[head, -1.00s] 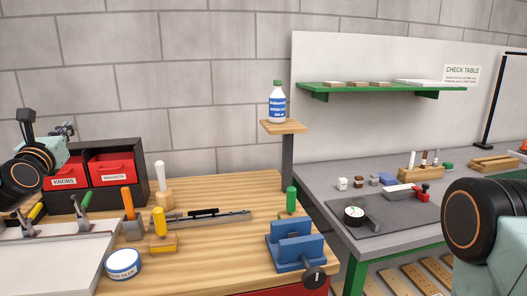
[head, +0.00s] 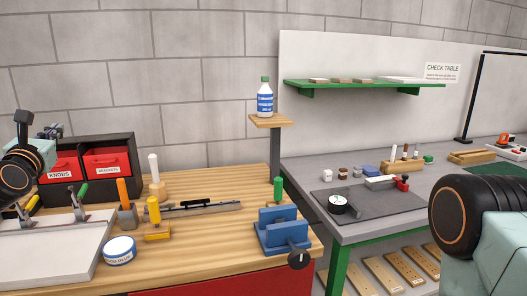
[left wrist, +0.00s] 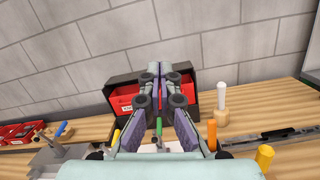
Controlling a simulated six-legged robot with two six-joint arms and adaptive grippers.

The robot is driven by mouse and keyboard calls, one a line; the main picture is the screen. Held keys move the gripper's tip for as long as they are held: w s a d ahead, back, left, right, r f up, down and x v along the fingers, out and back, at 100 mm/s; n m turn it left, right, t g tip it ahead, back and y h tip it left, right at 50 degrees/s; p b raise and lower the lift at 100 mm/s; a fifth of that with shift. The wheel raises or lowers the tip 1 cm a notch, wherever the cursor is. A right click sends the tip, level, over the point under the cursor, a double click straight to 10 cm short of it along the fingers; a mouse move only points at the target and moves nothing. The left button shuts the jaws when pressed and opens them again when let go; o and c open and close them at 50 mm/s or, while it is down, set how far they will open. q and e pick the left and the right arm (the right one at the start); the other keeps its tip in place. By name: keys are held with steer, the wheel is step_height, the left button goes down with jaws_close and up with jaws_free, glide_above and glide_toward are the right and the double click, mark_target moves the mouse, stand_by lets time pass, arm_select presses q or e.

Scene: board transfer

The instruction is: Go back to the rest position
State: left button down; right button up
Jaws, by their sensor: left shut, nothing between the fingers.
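My left gripper (left wrist: 160,80) shows in the left wrist view, its two fingers together with nothing between them. It points toward the black bin rack with red bins (left wrist: 125,92) and hides the middle of it. In the head view part of my left arm and hand (head: 24,122) is at the left edge, raised in front of the rack; the fingertips are hard to make out there. My right arm shows at the right edge as a black joint and a pale green link. Its gripper is out of view.
The wooden bench (head: 215,225) holds a white tray (head: 45,250), a glue tin (head: 119,250), upright-handled tools and a blue vise (head: 285,232). A white bottle (head: 265,98) stands on a small raised shelf. The grey check table (head: 365,228) is at right, boards below it.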

arm_select(q)
steer(key=s+d+f+m+g+h+b, duration=0.2)
steer(key=s+d+f+m, duration=0.1)
steer(key=d+f+m, duration=0.4)
steer(key=s+d+f+m+g+h+b, duration=0.2)
steer(key=d+f+m, duration=0.5)
steer(key=f+m, duration=0.4)
steer(key=s+d+f+m+g+h+b, duration=0.2)
steer(key=d+f+m, duration=0.5)
steer(key=f, duration=0.9)
steer(key=shift+s+f+m+g+b, duration=0.2)
steer(key=shift+s+m+g+b, duration=0.1)
steer(key=shift+s+m+g, duration=0.3)
steer(key=shift+s+f+m+g+b, duration=0.2)
steer(key=shift+s+m+g+b, duration=0.15)
steer(key=shift+s, duration=0.3)
steer(key=s+d+f+m+g+b, duration=0.3)
steer(key=s+f+b, duration=0.1)
steer(key=s+f, duration=0.7)
steer(key=s+d+f+m+g+b, duration=0.2)
steer(key=s+f+m+g+b, duration=0.1)
steer(key=s+f, duration=0.8)
steer(key=s+d+f+m+g+b, duration=0.3)
steer(key=s+f+m+g+b, duration=0.1)
steer(key=s+f, duration=0.7)
steer(key=shift+s+d+f+g+b, duration=0.15)
steer(key=shift+s+d+g+b, duration=0.4)
steer(key=shift+s, duration=0.7)
steer(key=shift+a, duration=0.15)
